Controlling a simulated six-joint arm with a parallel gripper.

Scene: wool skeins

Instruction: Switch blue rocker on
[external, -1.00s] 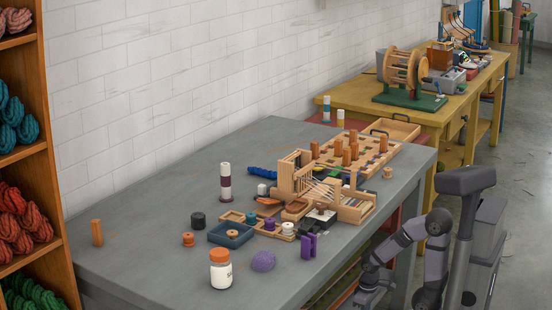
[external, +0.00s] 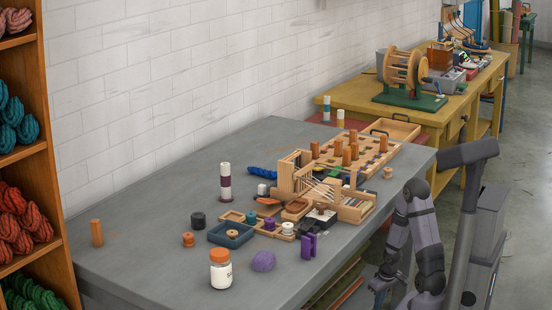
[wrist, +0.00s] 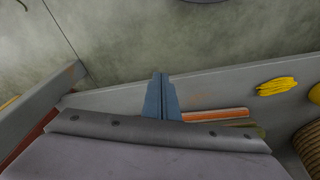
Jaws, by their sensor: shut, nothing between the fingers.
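I cannot make out a blue rocker in either view. A grey box (external: 453,79) with small parts on it stands on the yellow bench at the back right; any switch on it is too small to tell. My gripper is low at the right side of the grey table in the external view, where its fingers are too small to make out. In the wrist view my gripper (wrist: 160,77) shows two blue-grey fingers pressed together, with nothing between them. It points over bare floor and a grey rail (wrist: 240,88), apart from any switch.
The grey table (external: 140,255) holds a wooden loom (external: 295,175), a peg board (external: 375,160), a jar (external: 220,270) and small pieces. A winder (external: 405,72) stands on the yellow bench (external: 365,98). The wrist view shows yellow yarn (wrist: 278,86) and a basket (wrist: 308,145).

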